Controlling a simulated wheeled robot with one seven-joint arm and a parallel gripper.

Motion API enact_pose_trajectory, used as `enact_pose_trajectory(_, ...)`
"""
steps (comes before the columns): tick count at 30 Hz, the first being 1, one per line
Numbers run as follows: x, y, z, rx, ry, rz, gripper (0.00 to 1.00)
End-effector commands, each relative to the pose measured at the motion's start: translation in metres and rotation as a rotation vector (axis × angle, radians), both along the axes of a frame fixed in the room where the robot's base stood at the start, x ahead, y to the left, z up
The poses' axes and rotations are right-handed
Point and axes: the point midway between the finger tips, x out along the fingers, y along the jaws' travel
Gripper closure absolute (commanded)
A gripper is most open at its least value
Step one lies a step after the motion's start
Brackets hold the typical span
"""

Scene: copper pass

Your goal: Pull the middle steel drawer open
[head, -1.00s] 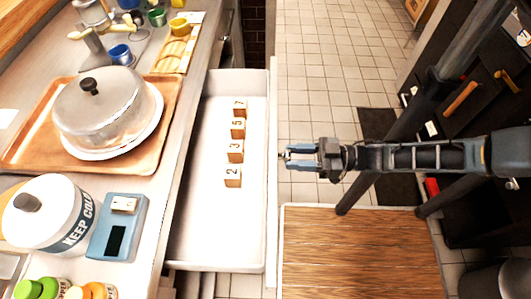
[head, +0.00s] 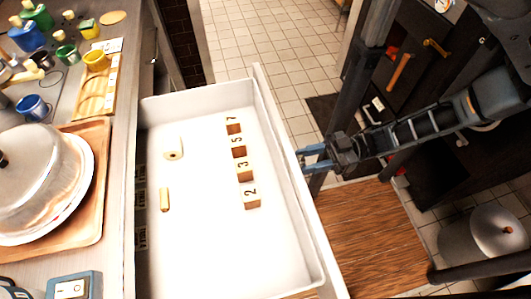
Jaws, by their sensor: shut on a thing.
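The middle steel drawer (head: 205,250) stands well out from the counter, its pale inside in full view. Its front panel (head: 272,121) runs along the drawer's right side. My gripper (head: 302,159) is at the outer face of this front, about midway along it, and is shut on the drawer's handle. The handle itself is mostly hidden by the fingers and the panel. Inside the drawer lie several numbered wooden blocks (head: 239,152) in a row, a pale cylinder-like piece (head: 174,149) and a small tan piece (head: 165,199).
A counter (head: 118,105) on the left holds a tray (head: 97,135) with a domed lid (head: 40,175), a blue scale (head: 75,287) and small coloured cups. A wooden slatted surface (head: 370,235) and a lidded bin (head: 485,235) stand on the right. Tiled floor (head: 265,50) is clear beyond.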

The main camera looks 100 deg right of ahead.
Motion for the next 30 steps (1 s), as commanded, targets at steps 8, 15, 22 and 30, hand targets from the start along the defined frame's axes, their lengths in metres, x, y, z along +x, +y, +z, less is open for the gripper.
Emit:
enact_pose_trajectory(8,0.001,-0.001,0.002,-0.001,-0.004,0.000,0.53)
enact_pose_trajectory(15,0.000,0.000,0.001,0.000,-0.001,0.000,0.35)
enact_pose_trajectory(22,-0.002,0.000,0.000,0.000,0.000,0.000,0.35)
enact_pose_trajectory(30,-0.040,-0.002,-0.003,0.001,0.003,0.000,0.35)
